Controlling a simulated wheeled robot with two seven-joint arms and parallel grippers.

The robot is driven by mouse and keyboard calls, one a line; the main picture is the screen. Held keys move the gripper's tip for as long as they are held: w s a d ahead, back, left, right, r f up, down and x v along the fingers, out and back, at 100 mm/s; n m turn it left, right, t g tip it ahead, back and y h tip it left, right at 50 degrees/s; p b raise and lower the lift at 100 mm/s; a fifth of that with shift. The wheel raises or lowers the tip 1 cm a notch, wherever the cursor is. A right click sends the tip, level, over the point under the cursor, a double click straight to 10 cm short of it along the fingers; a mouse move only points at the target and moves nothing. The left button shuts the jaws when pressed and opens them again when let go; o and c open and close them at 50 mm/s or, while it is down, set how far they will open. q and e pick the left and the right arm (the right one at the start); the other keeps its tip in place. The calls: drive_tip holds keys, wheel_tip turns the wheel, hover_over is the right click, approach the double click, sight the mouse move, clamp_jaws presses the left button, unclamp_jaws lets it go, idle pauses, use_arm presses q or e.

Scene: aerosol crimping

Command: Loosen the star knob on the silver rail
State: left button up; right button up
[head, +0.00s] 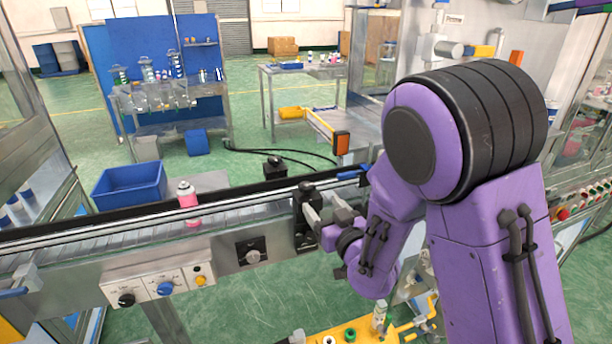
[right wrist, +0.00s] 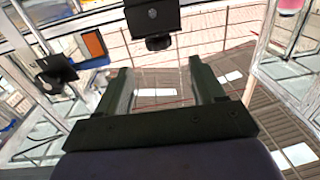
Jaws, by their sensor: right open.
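A black clamp block (head: 305,232) stands on the near side of the silver rail (head: 240,215), with a dark knob (head: 306,186) at its top. In the right wrist view a black block (right wrist: 152,17) shows at the top, with a small dark knob (right wrist: 158,43) at its lower edge. My right gripper (head: 325,213) is close to the block, at its right. Its fingers are spread with nothing between them; in the wrist view the knob is just beyond the gap between the fingertips (right wrist: 160,70). The gripper partly hides the block in the head view. My left gripper is not in view.
A pink and white can (head: 187,203) stands on the conveyor to the left. Another black block (head: 274,168) is on the far side. A control panel (head: 160,285) with knobs is on the conveyor front. A yellow fixture (head: 350,333) is below my right arm.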

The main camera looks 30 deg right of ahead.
sight(310, 191)
drive_tip(key=w+p, duration=0.1)
drive_tip(key=w, duration=0.2)
drive_tip(key=w+d+p, duration=0.1)
drive_tip(key=w, duration=0.3)
drive_tip(key=w+d+p, duration=0.1)
drive_tip(key=w, duration=0.2)
drive_tip(key=shift+w, duration=0.15)
drive_tip(key=c, duration=1)
